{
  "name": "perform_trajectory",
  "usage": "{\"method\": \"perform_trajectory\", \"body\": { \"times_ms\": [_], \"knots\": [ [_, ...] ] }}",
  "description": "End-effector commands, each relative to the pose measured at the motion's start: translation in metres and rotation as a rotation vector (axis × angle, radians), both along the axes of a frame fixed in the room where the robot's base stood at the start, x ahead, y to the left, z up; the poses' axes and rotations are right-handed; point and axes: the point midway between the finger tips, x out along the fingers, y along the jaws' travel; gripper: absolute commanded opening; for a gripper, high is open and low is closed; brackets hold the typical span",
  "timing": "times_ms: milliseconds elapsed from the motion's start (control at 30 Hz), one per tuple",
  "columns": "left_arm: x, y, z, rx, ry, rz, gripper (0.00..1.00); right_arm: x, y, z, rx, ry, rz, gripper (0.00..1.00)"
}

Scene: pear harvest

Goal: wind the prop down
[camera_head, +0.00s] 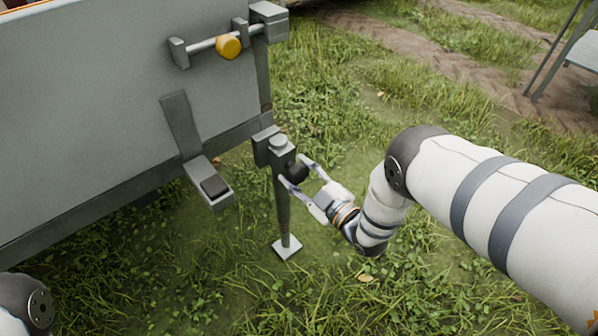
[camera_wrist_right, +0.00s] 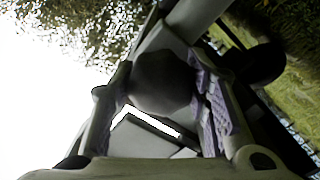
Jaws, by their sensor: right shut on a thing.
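The prop (camera_head: 283,210) is a dark upright post with a grey head, at the corner of a grey trailer. Its square foot plate (camera_head: 287,250) is at the grass; I cannot tell if it presses on the ground. My right gripper (camera_head: 297,172) comes from the right and is shut on the dark knob (camera_head: 299,173) at the side of the prop's head. In the right wrist view the knob (camera_wrist_right: 165,82) sits between the two fingers, with the pale purple pad of one visible. My left gripper is out of view.
The grey trailer wall (camera_head: 90,100) fills the left. Grass lies around the prop. A muddy track (camera_head: 440,60) and a metal stand (camera_head: 580,50) are farther off.

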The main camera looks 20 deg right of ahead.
Motion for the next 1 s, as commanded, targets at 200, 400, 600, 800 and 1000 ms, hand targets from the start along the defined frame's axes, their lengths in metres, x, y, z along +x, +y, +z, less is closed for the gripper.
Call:
{"method": "perform_trajectory", "body": {
  "times_ms": [200,400,600,800,1000],
  "knots": [
    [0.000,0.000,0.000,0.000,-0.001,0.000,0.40,0.000,0.000,0.001,-0.013,-0.008,0.000,0.15],
    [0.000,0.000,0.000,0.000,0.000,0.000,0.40,0.000,0.000,0.001,-0.013,-0.008,0.001,0.15],
    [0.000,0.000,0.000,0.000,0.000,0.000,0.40,0.000,0.000,0.001,-0.012,-0.007,0.000,0.64],
    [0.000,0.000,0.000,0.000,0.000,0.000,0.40,0.000,0.000,0.000,-0.012,-0.005,0.001,0.64],
    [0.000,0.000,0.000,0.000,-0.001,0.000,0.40,-0.016,-0.006,-0.001,-0.013,-0.002,0.000,0.64]
  ]
}}
